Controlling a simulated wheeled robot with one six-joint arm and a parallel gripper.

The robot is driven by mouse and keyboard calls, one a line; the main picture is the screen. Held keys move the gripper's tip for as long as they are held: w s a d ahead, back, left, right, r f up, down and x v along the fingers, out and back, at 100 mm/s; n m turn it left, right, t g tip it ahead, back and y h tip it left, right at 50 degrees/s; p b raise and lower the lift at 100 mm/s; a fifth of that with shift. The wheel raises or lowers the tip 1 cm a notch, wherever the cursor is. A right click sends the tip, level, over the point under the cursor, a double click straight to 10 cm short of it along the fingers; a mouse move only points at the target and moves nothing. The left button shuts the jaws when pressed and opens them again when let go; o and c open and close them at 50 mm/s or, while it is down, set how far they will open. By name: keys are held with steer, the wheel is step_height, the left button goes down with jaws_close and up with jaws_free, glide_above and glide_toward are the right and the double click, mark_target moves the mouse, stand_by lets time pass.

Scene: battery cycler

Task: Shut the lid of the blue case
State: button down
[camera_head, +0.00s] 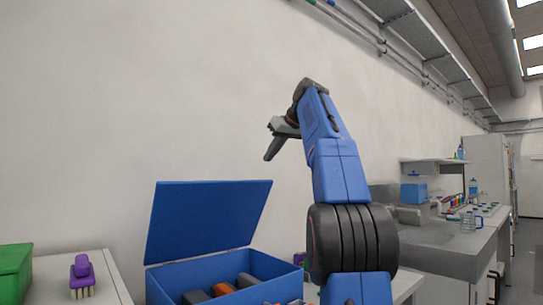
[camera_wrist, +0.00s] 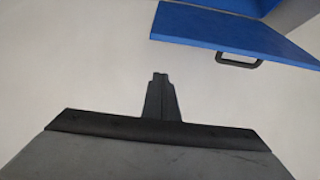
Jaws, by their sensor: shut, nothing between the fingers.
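The blue case (camera_head: 168,280) stands on the worktop at the lower middle of the head view. Its blue lid (camera_head: 205,218) is open, tilted up and back towards the wall. Several grey and orange items lie inside. The lid also shows at the upper right of the wrist view (camera_wrist: 235,35), with a dark handle (camera_wrist: 238,60) at its edge. My gripper (camera_head: 268,158) is up above and to the right of the lid, apart from it. Its fingers (camera_wrist: 161,76) are shut together with nothing between them.
A green box (camera_head: 14,272) and a purple brush (camera_head: 82,276) are on the white worktop left of the case. A purple thing is partly hidden behind my arm. Bare wall is behind the case. A bench with a sink (camera_head: 428,232) and bottles stands at the right.

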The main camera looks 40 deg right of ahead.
mark_target(268, 181)
steer(key=x, duration=0.6)
steer(key=shift+w+f, duration=0.1)
steer(key=shift+f, duration=0.05)
steer(key=shift+w+f, duration=0.2)
steer(key=shift+f, duration=0.15)
steer(key=shift+s+f, duration=0.15)
steer(key=shift+s, duration=0.35)
steer(key=shift+s+f, duration=0.2)
steer(key=shift+s, duration=0.3)
steer(key=shift+s+d+f, duration=0.1)
steer(key=shift+s+f, duration=0.4)
steer(key=shift+s, duration=0.2)
steer(key=shift+s+f, duration=0.1)
